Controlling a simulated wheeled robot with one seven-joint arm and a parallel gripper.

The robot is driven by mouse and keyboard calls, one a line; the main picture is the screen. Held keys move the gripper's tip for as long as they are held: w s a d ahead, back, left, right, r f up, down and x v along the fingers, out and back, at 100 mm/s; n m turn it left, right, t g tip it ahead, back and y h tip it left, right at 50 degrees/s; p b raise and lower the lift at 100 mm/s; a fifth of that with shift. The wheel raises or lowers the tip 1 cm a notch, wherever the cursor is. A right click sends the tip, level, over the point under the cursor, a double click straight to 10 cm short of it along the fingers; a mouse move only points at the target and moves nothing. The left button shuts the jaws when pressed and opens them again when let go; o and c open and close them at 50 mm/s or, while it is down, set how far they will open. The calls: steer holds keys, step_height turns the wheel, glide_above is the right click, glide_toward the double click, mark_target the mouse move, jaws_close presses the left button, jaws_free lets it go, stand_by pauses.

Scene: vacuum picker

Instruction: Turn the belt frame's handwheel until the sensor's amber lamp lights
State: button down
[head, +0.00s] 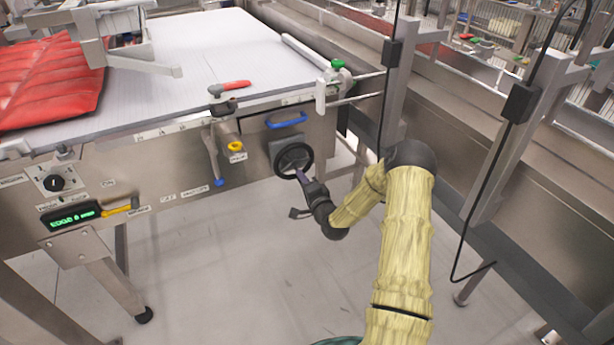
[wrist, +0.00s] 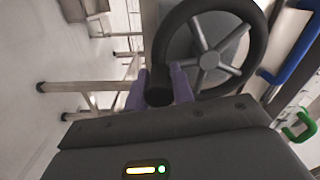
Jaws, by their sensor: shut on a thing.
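The handwheel (head: 293,159) has a dark rim and sits on the front side of the steel belt frame (head: 345,115), below a blue handle. In the wrist view the handwheel (wrist: 209,60) shows a grey hub and metal spokes. My gripper (head: 301,175) reaches its lower right edge. In the wrist view, the purple fingers of my gripper (wrist: 160,88) are shut on the wheel's dark crank knob (wrist: 159,97), one on each side. I cannot make out a sensor with an amber lamp, lit or unlit.
A blue handle (head: 286,120), a yellow knob (head: 236,147) and a blue-tipped lever (head: 216,165) are near the wheel. A red padded bag (head: 50,85) lies on the white belt (head: 200,45). A green-lit display (head: 75,217) is at left. A steel post (head: 398,75) stands right.

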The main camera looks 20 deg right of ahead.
steer(key=shift+s+a+m+p, duration=0.1)
steer(key=shift+a+m+p, duration=0.3)
steer(key=shift+m, duration=0.65)
steer(key=shift+s+a+m+p, duration=0.1)
steer(key=shift+a+m, duration=0.55)
steer(key=shift+m, duration=0.45)
steer(key=shift+a+m+p, duration=0.2)
steer(key=shift+a+m, duration=0.3)
steer(key=shift+m, duration=0.55)
steer(key=c, duration=1.3)
jaws_free()
steer(key=shift+r, duration=0.1)
